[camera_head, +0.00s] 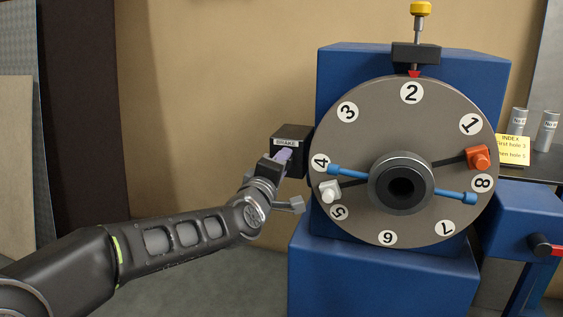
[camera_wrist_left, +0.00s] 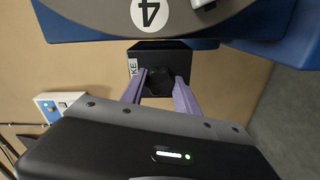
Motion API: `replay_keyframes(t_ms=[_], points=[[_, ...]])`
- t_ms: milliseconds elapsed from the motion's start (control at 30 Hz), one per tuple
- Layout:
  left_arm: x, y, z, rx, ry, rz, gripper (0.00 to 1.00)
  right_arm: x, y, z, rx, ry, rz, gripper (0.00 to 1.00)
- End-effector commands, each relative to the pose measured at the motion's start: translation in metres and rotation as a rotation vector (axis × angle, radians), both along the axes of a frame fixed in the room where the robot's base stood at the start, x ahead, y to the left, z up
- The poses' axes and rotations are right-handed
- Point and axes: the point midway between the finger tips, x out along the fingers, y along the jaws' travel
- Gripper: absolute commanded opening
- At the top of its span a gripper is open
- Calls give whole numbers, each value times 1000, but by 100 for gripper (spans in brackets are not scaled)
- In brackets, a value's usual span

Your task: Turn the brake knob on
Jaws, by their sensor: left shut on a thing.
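The brake box (camera_head: 293,134) is a small black block labelled BRAKE, fixed at the left side of the blue machine. It also shows in the left wrist view (camera_wrist_left: 172,57), with the dark brake knob (camera_wrist_left: 160,81) on its face. My left gripper (camera_head: 284,155) is at the front of this box. In the left wrist view its purple fingers (camera_wrist_left: 159,92) stand on either side of the knob and are shut on it. In the head view the gripper hides the knob, and I cannot tell which way it is turned. My right gripper is not in view.
A large grey numbered dial (camera_head: 420,125) with a dark hub, blue rods, an orange block (camera_head: 478,157) and a white block (camera_head: 330,191) is right of the box. A yellow-topped plunger (camera_head: 420,9) stands above. A yellow index note (camera_head: 512,149) and grey cylinders are far right.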

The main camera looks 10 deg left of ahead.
Motion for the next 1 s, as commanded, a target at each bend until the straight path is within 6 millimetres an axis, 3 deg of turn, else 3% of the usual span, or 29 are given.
replay_keyframes(t_ms=[1000], points=[[0,-1,-1,963,-57,-4,0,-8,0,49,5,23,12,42]])
